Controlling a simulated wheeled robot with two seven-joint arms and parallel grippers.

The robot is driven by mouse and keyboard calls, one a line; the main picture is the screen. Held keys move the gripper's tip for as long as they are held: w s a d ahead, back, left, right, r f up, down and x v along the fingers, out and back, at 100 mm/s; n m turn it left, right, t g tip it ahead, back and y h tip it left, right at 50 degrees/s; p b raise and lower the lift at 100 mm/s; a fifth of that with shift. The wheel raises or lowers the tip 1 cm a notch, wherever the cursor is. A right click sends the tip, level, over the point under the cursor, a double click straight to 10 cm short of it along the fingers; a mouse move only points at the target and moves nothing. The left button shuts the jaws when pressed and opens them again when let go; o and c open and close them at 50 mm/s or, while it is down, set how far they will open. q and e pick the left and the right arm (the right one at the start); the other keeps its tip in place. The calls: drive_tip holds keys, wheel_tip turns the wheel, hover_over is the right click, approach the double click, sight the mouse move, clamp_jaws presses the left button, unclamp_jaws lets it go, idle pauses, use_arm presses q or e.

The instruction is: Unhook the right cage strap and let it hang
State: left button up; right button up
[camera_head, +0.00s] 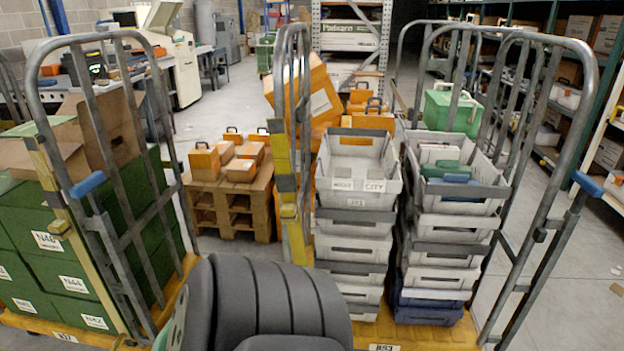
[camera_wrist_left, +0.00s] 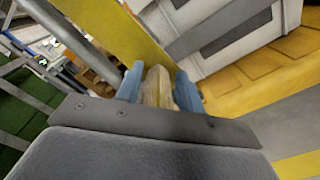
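The right cage (camera_head: 543,170) is a grey tube frame on a yellow base, holding stacked grey-white totes (camera_head: 357,200). A yellow strap with grey patches (camera_head: 296,236) runs down its left post, with its lower end hidden behind my arm. In the left wrist view, a broad yellow band (camera_wrist_left: 118,28) runs down toward my left gripper (camera_wrist_left: 159,88). The blue fingers press on both sides of a tan-yellow piece (camera_wrist_left: 158,88), which looks like part of the strap. My grey arm hides this gripper in the head view. My right gripper is not in view.
The left cage (camera_head: 103,110) holds green boxes (camera_head: 47,242) close on the left. A wooden pallet (camera_head: 230,205) with orange cases stands between and behind the cages. The floor (camera_head: 570,280) right of the right cage is mostly clear.

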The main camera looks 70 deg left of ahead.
use_arm(q)
drive_tip(key=shift+o, duration=0.5)
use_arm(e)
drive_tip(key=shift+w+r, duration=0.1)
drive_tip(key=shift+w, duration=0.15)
use_arm(q)
drive_tip(key=shift+d, duration=0.1)
drive_tip(key=shift+s+d, duration=0.15)
drive_tip(key=shift+d, duration=0.05)
drive_tip(key=v, duration=0.7)
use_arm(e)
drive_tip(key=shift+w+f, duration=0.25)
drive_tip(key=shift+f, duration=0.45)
use_arm(q)
drive_tip(key=shift+d, duration=0.1)
